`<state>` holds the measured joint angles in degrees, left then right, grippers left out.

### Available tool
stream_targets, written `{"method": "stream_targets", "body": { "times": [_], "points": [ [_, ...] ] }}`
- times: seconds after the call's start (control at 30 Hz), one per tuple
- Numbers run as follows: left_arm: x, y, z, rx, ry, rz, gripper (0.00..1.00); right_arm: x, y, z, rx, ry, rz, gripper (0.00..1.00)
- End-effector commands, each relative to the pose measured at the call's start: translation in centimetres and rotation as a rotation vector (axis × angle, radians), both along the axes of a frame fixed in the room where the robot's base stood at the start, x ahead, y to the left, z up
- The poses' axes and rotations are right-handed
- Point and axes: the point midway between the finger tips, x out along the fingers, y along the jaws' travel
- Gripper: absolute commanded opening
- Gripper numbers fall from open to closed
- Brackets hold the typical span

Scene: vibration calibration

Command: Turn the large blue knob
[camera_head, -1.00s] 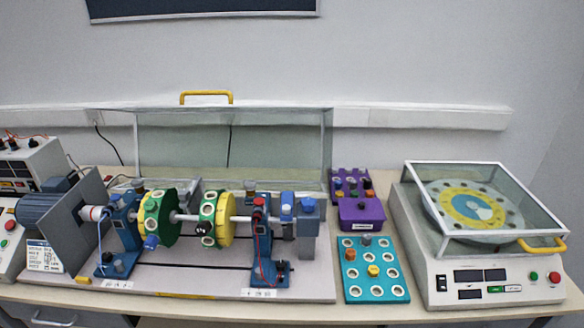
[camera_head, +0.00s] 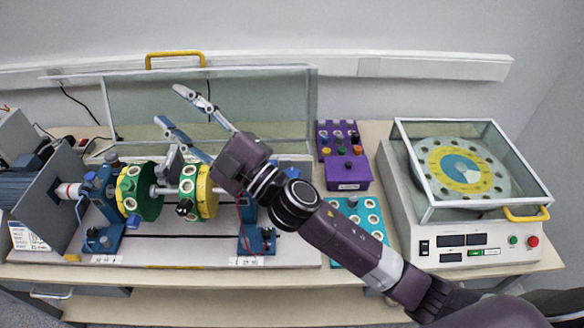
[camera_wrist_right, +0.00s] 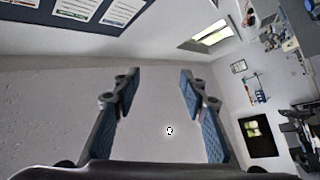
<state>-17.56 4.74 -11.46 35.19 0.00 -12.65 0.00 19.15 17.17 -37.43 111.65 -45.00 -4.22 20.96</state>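My right gripper (camera_head: 169,106) reaches in from the lower right in the head view, its two fingers spread above the rotor rig. It also shows in the right wrist view (camera_wrist_right: 158,78), open, with only wall and room between its fingers. The rig carries a green disc (camera_head: 146,196) and a yellow-rimmed disc (camera_head: 207,192) on a shaft between blue supports (camera_head: 102,205). I cannot clearly pick out the large blue knob. My left gripper is out of view.
A clear hinged cover (camera_head: 250,100) with a yellow handle (camera_head: 175,60) stands behind the rig. A purple box (camera_head: 347,174) and a teal tray (camera_head: 373,222), partly behind my arm, lie to its right. A balancing machine (camera_head: 455,235) with a glass lid stands further right.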

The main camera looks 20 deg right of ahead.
Motion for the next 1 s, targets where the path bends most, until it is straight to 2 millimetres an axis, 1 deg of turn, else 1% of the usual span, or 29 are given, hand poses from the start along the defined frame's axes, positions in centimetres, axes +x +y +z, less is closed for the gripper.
{"method": "stream_targets", "body": {
  "times": [0.03, 0.1, 0.17, 0.2, 0.27, 0.3, 0.37, 0.4, 0.43, 0.47, 0.5, 0.57, 0.6, 0.67, 0.7, 0.77, 0.8, 0.9, 1.0],
  "points": [
    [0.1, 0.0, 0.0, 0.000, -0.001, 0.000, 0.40, -0.9, 2.3, 1.1, -0.068, -0.089, 0.080, 0.40],
    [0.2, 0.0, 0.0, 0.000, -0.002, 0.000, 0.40, -2.7, 5.5, 1.4, -0.171, -0.199, 0.200, 0.40],
    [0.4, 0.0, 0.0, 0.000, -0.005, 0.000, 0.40, -4.3, 7.7, 0.9, -0.272, -0.282, 0.303, 0.40],
    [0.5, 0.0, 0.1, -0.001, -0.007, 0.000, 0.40, -5.2, 9.0, 0.1, -0.346, -0.329, 0.370, 0.40],
    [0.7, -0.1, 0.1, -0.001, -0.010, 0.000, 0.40, -6.5, 10.3, -1.6, -0.465, -0.389, 0.470, 0.40],
    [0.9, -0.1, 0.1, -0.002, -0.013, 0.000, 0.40, -7.1, 10.9, -3.0, -0.549, -0.420, 0.533, 0.40],
    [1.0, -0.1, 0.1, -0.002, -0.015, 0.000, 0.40, -7.7, 11.1, -5.5, -0.686, -0.454, 0.625, 0.40],
    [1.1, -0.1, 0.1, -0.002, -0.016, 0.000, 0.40, -7.8, 10.8, -7.3, -0.782, -0.470, 0.683, 0.40],
    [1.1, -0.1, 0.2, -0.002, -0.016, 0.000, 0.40, -7.8, 10.3, -8.7, -0.856, -0.474, 0.722, 0.40],
    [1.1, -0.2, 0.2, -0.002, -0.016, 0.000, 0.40, -7.6, 9.6, -10.0, -0.933, -0.474, 0.760, 0.40],
    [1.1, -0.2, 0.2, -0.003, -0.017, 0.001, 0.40, -7.2, 8.4, -11.8, -1.037, -0.467, 0.809, 0.40],
    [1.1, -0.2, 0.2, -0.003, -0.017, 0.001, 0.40, -6.2, 5.8, -14.3, -1.197, -0.440, 0.869, 0.40],
    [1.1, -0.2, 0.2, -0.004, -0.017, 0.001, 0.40, -5.3, 3.7, -15.7, -1.305, -0.409, 0.905, 0.40],
    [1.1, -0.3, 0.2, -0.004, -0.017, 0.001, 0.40, -3.8, 0.0, -17.3, -1.468, -0.347, 0.946, 0.40],
    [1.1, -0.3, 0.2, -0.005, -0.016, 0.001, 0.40, -2.8, -2.7, -18.0, -1.572, -0.294, 0.965, 0.40],
    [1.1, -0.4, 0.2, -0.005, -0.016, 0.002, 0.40, -1.3, -7.0, -18.5, -1.715, -0.205, 0.982, 0.40],
    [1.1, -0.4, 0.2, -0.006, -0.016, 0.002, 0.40, -0.5, -9.7, -18.4, -1.800, -0.142, 0.986, 0.40],
    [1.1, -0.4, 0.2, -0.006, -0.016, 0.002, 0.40, 1.1, -15.6, -17.7, -1.965, 0.010, 0.980, 0.40],
    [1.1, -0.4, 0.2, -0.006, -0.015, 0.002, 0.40, 1.7, -19.4, -16.6, -2.060, 0.124, 0.969, 0.40]
  ]
}}
